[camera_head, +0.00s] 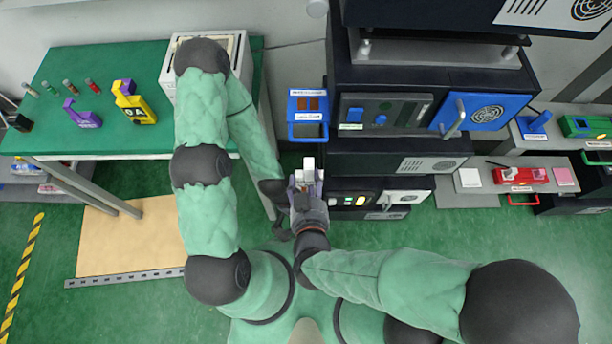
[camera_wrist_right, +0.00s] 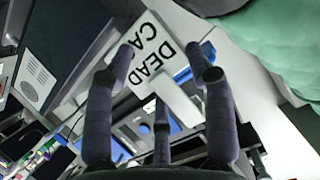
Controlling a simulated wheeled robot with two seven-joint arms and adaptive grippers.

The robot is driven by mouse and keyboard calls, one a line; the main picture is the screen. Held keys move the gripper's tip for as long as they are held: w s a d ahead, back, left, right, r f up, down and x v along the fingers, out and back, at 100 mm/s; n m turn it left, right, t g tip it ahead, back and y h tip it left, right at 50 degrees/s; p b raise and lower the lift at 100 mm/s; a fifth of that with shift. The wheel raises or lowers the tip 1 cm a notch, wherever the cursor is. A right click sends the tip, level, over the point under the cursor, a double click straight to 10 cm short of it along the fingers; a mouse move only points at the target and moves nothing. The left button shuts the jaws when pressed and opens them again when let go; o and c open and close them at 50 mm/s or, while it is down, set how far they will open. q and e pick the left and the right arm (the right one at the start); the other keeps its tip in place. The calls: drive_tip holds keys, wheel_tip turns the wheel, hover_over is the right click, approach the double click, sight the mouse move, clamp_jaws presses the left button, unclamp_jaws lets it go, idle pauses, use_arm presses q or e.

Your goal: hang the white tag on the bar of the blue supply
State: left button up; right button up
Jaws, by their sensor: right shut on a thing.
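My right gripper (camera_head: 308,180) is shut on the white tag (camera_head: 308,164), just in front of the blue supply (camera_head: 308,104). In the right wrist view the white tag (camera_wrist_right: 165,48) shows large black letters reading "DEAD" and "CA", and my right gripper's dark fingers (camera_wrist_right: 160,85) are around its near end. The blue supply has brown windows, white labels and a blue bar (camera_head: 308,139) along its lower front. The tag is below the bar in the picture, apart from it. My left gripper (camera_head: 281,233) is dark and mostly hidden near the right wrist; its jaws are unclear.
A dark equipment rack (camera_head: 400,75) stands right of the blue supply, with a blue panel (camera_head: 485,110) and grey handle. A red box (camera_head: 520,176) lies at right.

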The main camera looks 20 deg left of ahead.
drive_tip(key=shift+w+a+b, duration=0.4)
drive_tip(key=shift+w+b, duration=0.4)
drive_tip(key=shift+w, duration=0.5)
drive_tip(key=shift+w+a+b, duration=0.35)
drive_tip(key=shift+w+b, duration=0.45)
drive_tip(key=shift+w, duration=0.45)
drive_tip(key=shift+w+a+b, duration=0.4)
drive_tip(key=shift+w+b, duration=0.4)
drive_tip(key=shift+w, duration=0.5)
drive_tip(key=shift+f, duration=0.45)
drive_tip(key=o, duration=1.2)
drive_tip(key=shift+s, duration=0.15)
drive_tip(key=v, duration=1.1)
drive_tip(key=shift+s+d, duration=0.25)
drive_tip(key=shift+s, duration=0.1)
